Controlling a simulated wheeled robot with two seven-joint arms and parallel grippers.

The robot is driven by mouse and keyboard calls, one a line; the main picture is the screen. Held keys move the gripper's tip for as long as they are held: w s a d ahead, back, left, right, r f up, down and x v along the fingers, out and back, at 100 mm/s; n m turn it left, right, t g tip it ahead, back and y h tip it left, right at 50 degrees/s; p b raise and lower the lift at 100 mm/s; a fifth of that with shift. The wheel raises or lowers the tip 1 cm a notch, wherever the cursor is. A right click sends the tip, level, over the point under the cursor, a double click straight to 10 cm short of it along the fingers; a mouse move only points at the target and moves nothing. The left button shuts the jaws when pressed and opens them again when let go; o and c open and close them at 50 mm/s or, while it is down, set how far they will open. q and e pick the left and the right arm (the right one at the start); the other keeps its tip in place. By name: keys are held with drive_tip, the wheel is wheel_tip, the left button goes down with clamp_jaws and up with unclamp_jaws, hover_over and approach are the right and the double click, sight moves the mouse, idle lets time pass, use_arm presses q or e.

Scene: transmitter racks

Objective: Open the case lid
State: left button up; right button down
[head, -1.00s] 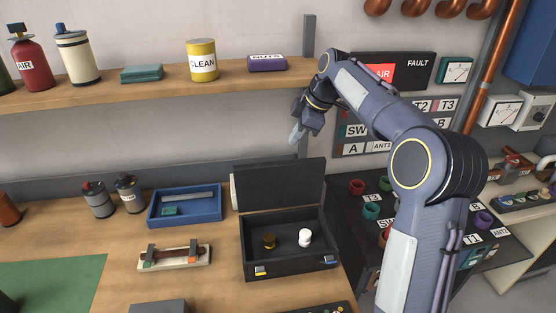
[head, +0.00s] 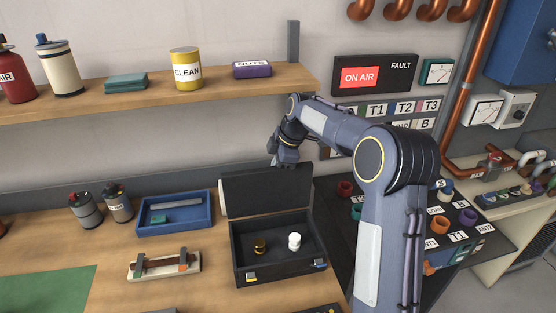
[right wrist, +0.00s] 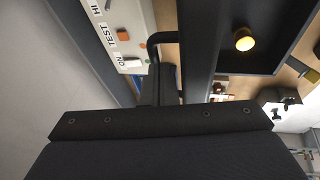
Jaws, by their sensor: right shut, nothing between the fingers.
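The black case (head: 285,273) stands on the wooden bench with its lid (head: 264,192) raised, standing roughly upright at the back edge. A brass-coloured piece (head: 260,246) and a white piece (head: 294,241) are inside. Two latches, one yellowish (head: 251,277) and one bluish (head: 319,262), show on the case's front. My right gripper (head: 273,160) is shut and empty, just above and behind the lid's top edge. Whether it touches the lid I cannot tell. The right wrist view is mostly filled by dark surfaces, with a round yellow piece (right wrist: 245,40) beyond. My left gripper is out of view.
Left of the case are a blue tray (head: 150,229) and a pale block with a rail (head: 165,265). The shelf (head: 220,88) runs above. A black panel with coloured sockets (head: 460,215) stands to the right. Bench in front of the tray is partly clear.

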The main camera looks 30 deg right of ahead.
drive_tip(key=w, duration=0.1)
drive_tip(key=w+f, duration=0.1)
drive_tip(key=w+p, duration=0.1)
drive_tip(key=shift+d+f, duration=0.15)
drive_tip(key=shift+d, duration=0.25)
drive_tip(key=b+v, duration=0.1)
drive_tip(key=v, duration=0.6)
drive_tip(key=shift+s+d+r, duration=0.1)
drive_tip(key=shift+s+r, duration=0.05)
drive_tip(key=shift+r, duration=0.2)
